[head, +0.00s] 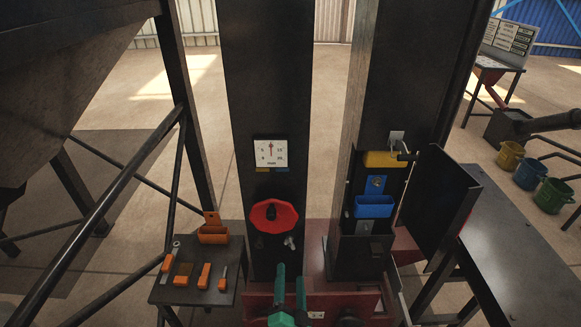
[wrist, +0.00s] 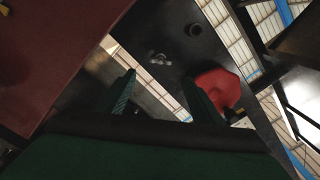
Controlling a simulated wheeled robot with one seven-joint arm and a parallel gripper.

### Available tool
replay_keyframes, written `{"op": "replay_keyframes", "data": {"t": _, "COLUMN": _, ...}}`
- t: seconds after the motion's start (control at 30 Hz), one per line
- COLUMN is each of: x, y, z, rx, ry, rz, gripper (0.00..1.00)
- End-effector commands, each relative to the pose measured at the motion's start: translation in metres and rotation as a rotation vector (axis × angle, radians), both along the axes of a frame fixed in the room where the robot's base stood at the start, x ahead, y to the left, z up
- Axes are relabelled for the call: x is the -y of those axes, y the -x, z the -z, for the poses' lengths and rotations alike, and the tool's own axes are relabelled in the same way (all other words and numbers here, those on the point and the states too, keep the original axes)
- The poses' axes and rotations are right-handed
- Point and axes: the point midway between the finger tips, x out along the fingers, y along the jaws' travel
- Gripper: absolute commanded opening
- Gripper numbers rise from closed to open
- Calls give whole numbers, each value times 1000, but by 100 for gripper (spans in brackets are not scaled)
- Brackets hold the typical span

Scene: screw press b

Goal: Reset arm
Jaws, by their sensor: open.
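My gripper (head: 290,278) is at the bottom middle of the head view, in front of the dark press column (head: 265,90). Its two green fingers point toward the column, below the red octagonal knob (head: 260,217). In the wrist view the fingers (wrist: 158,82) stand apart, with nothing held between them. The red knob (wrist: 217,88) shows beside the right finger there, partly hidden by it. A small metal wing-shaped knob (head: 290,242) is on the column just below the red knob, and it also shows in the wrist view (wrist: 160,59) beyond the fingers.
A small table (head: 222,292) with orange-handled tools and an orange holder (head: 213,236) stands left. Yellow (head: 385,160) and blue (head: 374,208) boxes sit right. A red base (head: 258,301) lies low; an open dark panel (head: 436,210) juts right.

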Motion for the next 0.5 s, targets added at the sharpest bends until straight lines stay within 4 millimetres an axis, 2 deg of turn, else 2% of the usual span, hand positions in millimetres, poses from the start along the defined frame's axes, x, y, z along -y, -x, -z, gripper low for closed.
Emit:
{"op": "replay_keyframes", "data": {"t": 0.07, "x": 0, "y": 2, "z": 1, "rx": -1, "ry": 3, "rz": 0, "gripper": 61}}
{"op": "replay_keyframes", "data": {"t": 0.17, "x": -2, "y": 16, "z": 8, "rx": -12, "ry": 24, "rz": 2, "gripper": 61}}
{"op": "replay_keyframes", "data": {"t": 0.27, "x": -3, "y": 44, "z": 19, "rx": -30, "ry": 71, "rz": 8, "gripper": 61}}
{"op": "replay_keyframes", "data": {"t": 0.5, "x": -7, "y": 132, "z": 39, "rx": -83, "ry": 241, "rz": 13, "gripper": 61}}
